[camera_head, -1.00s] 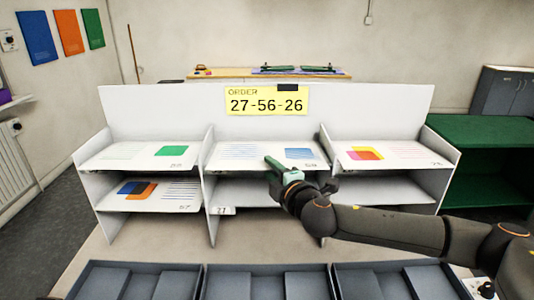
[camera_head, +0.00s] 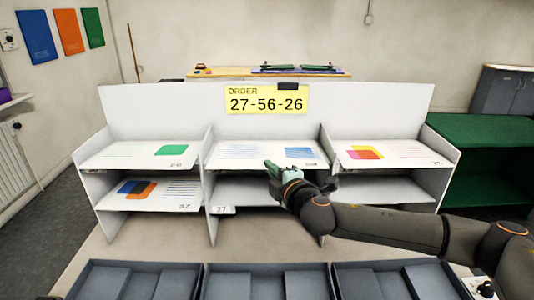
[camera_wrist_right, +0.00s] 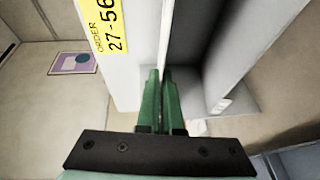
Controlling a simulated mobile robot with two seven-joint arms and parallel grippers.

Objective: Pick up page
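My right gripper (camera_head: 268,164), with green fingers, is at the front edge of the upper middle shelf. A white page (camera_head: 240,153) with text lines and a blue block lies on that shelf, right by the fingertips. In the right wrist view the two green fingers (camera_wrist_right: 160,75) are close together at a thin white edge. I cannot tell whether they touch or hold the page. Other pages lie on the upper left shelf (camera_head: 130,153), the upper right shelf (camera_head: 400,151) and the lower left shelf (camera_head: 175,192). My left gripper is out of view.
A yellow sign (camera_head: 266,99) reading "ORDER 27-56-26" is on the rack's back panel. The lower middle shelf (camera_head: 240,190) and lower right shelf (camera_head: 385,190) look empty. Dark grey trays (camera_head: 332,270) stand in front of the rack. A green shelf unit (camera_head: 490,130) is at the right.

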